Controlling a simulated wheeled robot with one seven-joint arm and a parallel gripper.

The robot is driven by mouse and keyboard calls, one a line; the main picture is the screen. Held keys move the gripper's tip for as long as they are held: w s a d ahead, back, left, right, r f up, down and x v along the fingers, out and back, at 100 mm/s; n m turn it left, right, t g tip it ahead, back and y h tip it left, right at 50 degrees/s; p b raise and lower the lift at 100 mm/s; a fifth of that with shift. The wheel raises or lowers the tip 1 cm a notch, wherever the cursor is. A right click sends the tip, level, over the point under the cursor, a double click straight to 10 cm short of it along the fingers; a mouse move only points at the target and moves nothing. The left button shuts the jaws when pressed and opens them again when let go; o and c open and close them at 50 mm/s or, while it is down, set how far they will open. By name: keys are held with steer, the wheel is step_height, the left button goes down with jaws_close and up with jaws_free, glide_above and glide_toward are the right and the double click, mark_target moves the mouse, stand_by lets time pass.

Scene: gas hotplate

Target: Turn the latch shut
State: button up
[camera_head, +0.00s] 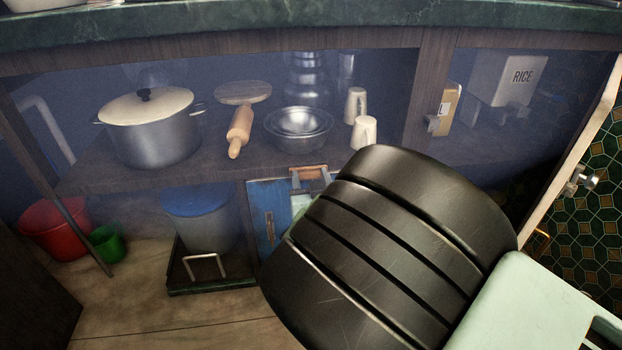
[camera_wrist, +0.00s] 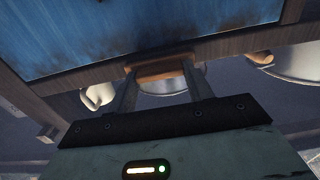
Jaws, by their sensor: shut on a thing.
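A small brown wooden bar, which looks like the latch (camera_wrist: 160,70), sits at the edge of a blue panel with a dark frame (camera_wrist: 150,30) in the wrist view. My gripper (camera_wrist: 160,82) is shut on this bar, one grey finger on each side. In the head view the bar (camera_head: 310,172) shows above the blue panel (camera_head: 268,215), between the fingertips of my gripper (camera_head: 309,182). My dark wrist hides much of the panel's right side. How far the bar is turned is hard to tell.
A shelf behind holds a lidded pot (camera_head: 155,135), a rolling pin (camera_head: 240,130), metal bowls (camera_head: 298,128) and mugs (camera_head: 364,132). A blue-lidded bin (camera_head: 205,222) stands left of the panel. An open door (camera_head: 570,150) with a metal knob (camera_head: 586,180) is at the right.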

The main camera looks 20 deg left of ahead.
steer(key=m+p, duration=0.1)
steer(key=m, duration=0.2)
steer(key=shift+w+d, duration=0.1)
steer(key=shift+d, duration=0.05)
steer(key=m, duration=0.5)
steer(key=shift+m, duration=0.3)
steer(key=m, duration=0.5)
steer(key=shift+f+b, duration=0.2)
steer(key=shift+b, duration=0.1)
steer(key=shift+m+b, duration=0.3)
steer(key=shift+m, duration=1.8)
steer(key=o, duration=1)
steer(key=shift+d, duration=0.1)
